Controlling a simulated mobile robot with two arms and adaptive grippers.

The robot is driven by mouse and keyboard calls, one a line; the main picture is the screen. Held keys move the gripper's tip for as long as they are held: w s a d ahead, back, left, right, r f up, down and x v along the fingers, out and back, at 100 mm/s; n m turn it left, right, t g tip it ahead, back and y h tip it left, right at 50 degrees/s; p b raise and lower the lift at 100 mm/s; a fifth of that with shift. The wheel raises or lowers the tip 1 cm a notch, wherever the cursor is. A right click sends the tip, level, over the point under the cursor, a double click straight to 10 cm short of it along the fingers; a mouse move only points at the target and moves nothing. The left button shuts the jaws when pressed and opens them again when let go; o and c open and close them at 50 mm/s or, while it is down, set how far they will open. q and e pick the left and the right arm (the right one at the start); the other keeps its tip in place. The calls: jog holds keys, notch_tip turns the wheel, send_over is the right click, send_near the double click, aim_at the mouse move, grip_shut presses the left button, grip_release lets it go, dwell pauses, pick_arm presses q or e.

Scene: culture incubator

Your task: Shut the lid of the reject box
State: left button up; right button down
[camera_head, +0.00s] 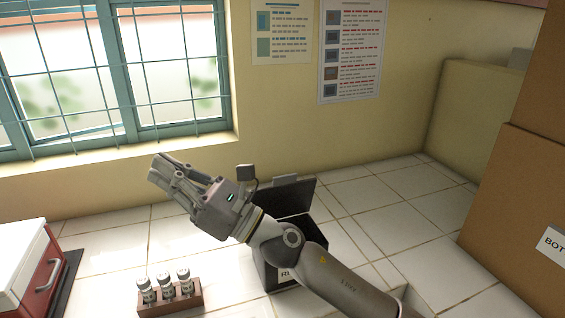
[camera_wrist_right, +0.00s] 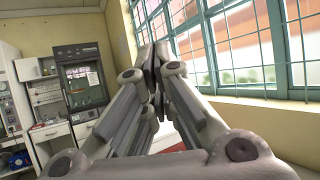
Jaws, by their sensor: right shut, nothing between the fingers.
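The reject box (camera_head: 263,267) is a dark box on the white tiled surface, with a white label partly showing on its front. My right forearm crosses in front of it and hides much of it. Its dark lid (camera_head: 288,197) stands raised and tilted at the back of the box, so the box is open. My right gripper (camera_head: 157,168) is shut and empty, up and to the left of the box, pointing left toward the window, apart from the lid. In the right wrist view its fingers (camera_wrist_right: 156,62) are together. My left gripper is not in view.
A brown rack (camera_head: 172,304) with 3 capped vials stands left of the box. A red and white drawer unit (camera_head: 40,268) is at the far left. Large cardboard boxes (camera_head: 510,200) rise at the right. Tiles right of the lid are clear. The wall and barred window (camera_head: 130,75) are behind.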

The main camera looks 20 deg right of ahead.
jog(key=s+a+n+g, duration=0.1)
jog(key=a+n+g, duration=0.3)
jog(key=n+g, duration=0.5)
jog(key=w+d+f+n+h, duration=0.55)
jog(key=n+h, duration=0.35)
jog(key=n, duration=0.4)
jog(key=w+d+r+n+t+h, duration=0.1)
jog(key=w+d+r+h, duration=0.1)
jog(key=d+h, duration=0.35)
jog(key=w+d+r+n+t+h, duration=0.1)
jog(key=w+d+r+h, duration=0.15)
jog(key=d, duration=0.65)
jog(key=w+d+r+n+t+h, duration=0.1)
jog(key=w+d+r+h, duration=0.15)
jog(key=d, duration=0.55)
jog(key=shift+h, duration=0.25)
jog(key=shift+w+a+f+p, duration=0.2)
jog(key=shift+f+p, duration=0.45)
jog(key=shift+f, duration=1.05)
jog(key=shift+w+d+f+p, duration=0.1)
jog(key=shift+w+f+p, duration=0.35)
jog(key=shift+f, duration=1.3)
jog(key=shift+w+a+f+p, duration=0.1)
jog(key=shift+f+p, duration=0.7)
jog(key=shift+f, duration=0.9)
